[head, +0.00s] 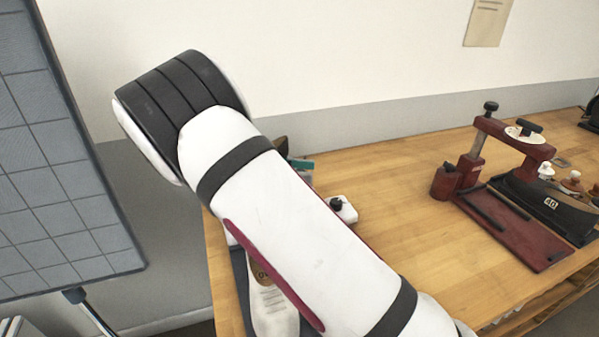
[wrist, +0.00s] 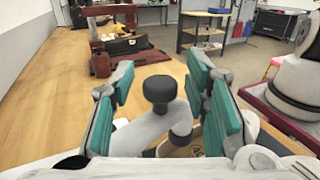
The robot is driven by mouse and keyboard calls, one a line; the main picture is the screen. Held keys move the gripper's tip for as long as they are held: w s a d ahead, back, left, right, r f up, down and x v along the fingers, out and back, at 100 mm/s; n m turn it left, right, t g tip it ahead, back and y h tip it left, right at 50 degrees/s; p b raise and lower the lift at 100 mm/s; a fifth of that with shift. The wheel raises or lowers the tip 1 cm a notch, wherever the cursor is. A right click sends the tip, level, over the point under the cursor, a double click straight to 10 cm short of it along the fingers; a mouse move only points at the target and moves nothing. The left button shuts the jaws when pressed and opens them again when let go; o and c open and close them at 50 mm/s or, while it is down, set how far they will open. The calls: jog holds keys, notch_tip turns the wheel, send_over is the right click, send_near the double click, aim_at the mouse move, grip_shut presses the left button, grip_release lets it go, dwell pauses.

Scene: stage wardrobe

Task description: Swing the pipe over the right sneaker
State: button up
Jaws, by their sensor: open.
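In the wrist view my gripper (wrist: 162,82) is open, its teal-padded fingers on either side of a black knob (wrist: 159,89). The knob tops a bent pale grey pipe (wrist: 152,130); I cannot tell whether a finger touches it. Below the pipe a tan patch with lettering shows, perhaps the inside of a shoe. In the head view a pale sneaker (head: 272,308) with a brown insole shows partly beneath my arm. My arm hides most of the gripper and pipe there. I cannot make out a second sneaker.
A dark red clamp stand (head: 515,215) stands on the wooden bench (head: 395,190) to the right. A small white part with a black top (head: 338,205) shows beside my arm. A grey gridded panel (head: 60,170) is at left. The bench between my arm and the stand is clear.

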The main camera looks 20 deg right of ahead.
jog(key=shift+a, duration=0.1)
jog(key=v, duration=0.7)
jog(key=shift+a, duration=0.15)
dwell(0.3)
